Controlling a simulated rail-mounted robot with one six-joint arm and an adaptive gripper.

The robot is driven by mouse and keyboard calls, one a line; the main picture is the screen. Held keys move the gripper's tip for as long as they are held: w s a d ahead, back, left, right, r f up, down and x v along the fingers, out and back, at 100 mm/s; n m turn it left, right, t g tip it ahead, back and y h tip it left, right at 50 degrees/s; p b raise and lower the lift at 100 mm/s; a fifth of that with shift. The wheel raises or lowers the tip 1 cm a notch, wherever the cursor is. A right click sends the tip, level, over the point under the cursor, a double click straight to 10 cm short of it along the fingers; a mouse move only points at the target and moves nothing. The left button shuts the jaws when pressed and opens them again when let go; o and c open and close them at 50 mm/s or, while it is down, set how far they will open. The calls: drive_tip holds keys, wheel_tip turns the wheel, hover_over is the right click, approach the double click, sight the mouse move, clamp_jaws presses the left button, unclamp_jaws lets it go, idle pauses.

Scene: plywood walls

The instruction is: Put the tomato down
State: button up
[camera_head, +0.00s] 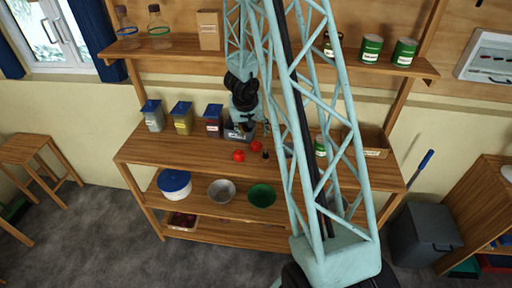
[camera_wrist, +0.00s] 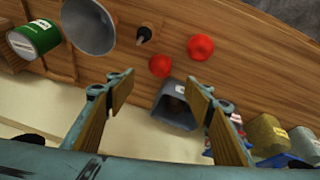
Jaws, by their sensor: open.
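Two red tomatoes lie on the wooden worktop: one (camera_head: 256,146) closer to the wall, the other (camera_head: 238,155) closer to the front edge and further left. In the wrist view the first tomato (camera_wrist: 160,66) shows just beyond the gap between my fingertips, and the second tomato (camera_wrist: 201,47) lies beyond the right finger. My gripper (camera_wrist: 160,86) is open, with nothing between its fingers. It hangs over the back of the worktop, by a grey bin (camera_wrist: 170,118). In the head view my arm partly covers this area.
A small black-topped bottle (camera_wrist: 144,34), a grey metal vessel (camera_wrist: 90,25) and a green can (camera_wrist: 35,38) stand near the tomatoes. Blue-lidded canisters (camera_head: 182,120) line the back left. Bowls (camera_head: 262,195) sit on the shelf below. The worktop's front left is clear.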

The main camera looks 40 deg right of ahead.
sight(256, 143)
drive_tip(key=shift+b+x, duration=1.45)
drive_tip(key=shift+x, duration=2.8)
drive_tip(key=shift+b+x, duration=0.65)
drive_tip(key=shift+x, duration=2)
drive_tip(key=shift+r, duration=0.1)
drive_tip(key=shift+c, duration=0.8)
drive_tip(key=c, duration=0.6)
